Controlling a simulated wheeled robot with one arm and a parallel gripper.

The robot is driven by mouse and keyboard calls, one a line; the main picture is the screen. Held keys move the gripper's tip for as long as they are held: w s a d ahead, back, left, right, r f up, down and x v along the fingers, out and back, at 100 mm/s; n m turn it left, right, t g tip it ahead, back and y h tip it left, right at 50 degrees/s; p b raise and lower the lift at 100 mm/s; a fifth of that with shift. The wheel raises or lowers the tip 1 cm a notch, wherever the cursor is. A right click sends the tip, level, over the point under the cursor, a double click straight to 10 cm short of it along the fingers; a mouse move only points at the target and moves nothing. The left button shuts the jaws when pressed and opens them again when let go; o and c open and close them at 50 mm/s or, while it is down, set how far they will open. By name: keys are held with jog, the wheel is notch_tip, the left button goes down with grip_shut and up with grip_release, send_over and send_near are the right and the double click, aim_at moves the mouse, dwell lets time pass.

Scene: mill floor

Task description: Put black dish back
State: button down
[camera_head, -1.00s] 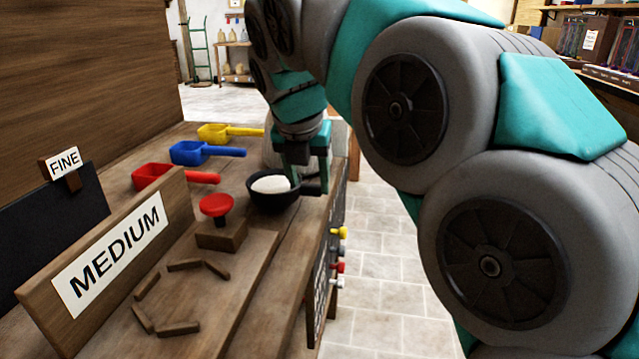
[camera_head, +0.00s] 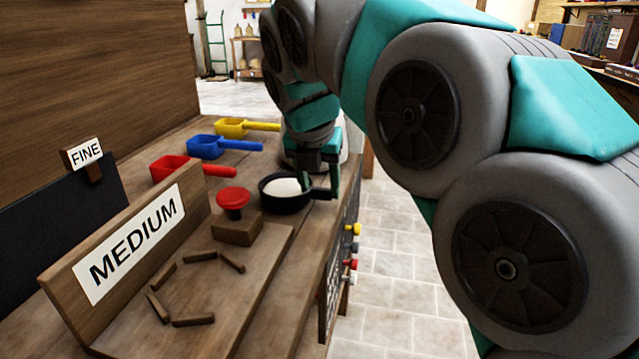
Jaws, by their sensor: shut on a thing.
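The black dish (camera_head: 284,203) holds a heap of white powder (camera_head: 284,187). It is level, at the right part of the wooden bench, beyond the red knob on its wooden block. My gripper (camera_head: 320,190) reaches down from above and is shut on the dish's right side. The far finger is partly hidden behind the dish and the near one. I cannot tell whether the dish's base touches the bench top.
A red knob (camera_head: 233,199) stands on a block near the dish. Red (camera_head: 172,168), blue (camera_head: 207,147) and yellow (camera_head: 232,128) scoops lie behind. A MEDIUM sign (camera_head: 133,236) stands left of a board with several small wooden strips. The bench's right edge is close to the dish.

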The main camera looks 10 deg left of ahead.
jog(key=shift+c, duration=1)
grip_release()
jog(key=v, duration=0.7)
jog(key=s+d+f+m+g, duration=0.2)
jog(key=s+d+f+m, duration=0.3)
jog(key=d+f+m, duration=0.3)
jog(key=s+d+f+m+g, duration=0.1)
jog(key=s+d+f+m, duration=0.4)
jog(key=d+m, duration=0.4)
jog(key=s+d+f+m+g, duration=0.1)
jog(key=s+d+f+m, duration=0.2)
jog(key=s+f+m, duration=0.4)
jog(key=s+d+f+m+g, duration=0.2)
jog(key=s+d+f+m, duration=0.2)
jog(key=s+f+m, duration=0.3)
jog(key=s+m, duration=0.4)
jog(key=shift+d+f, duration=0.25)
jog(key=shift+f, duration=0.05)
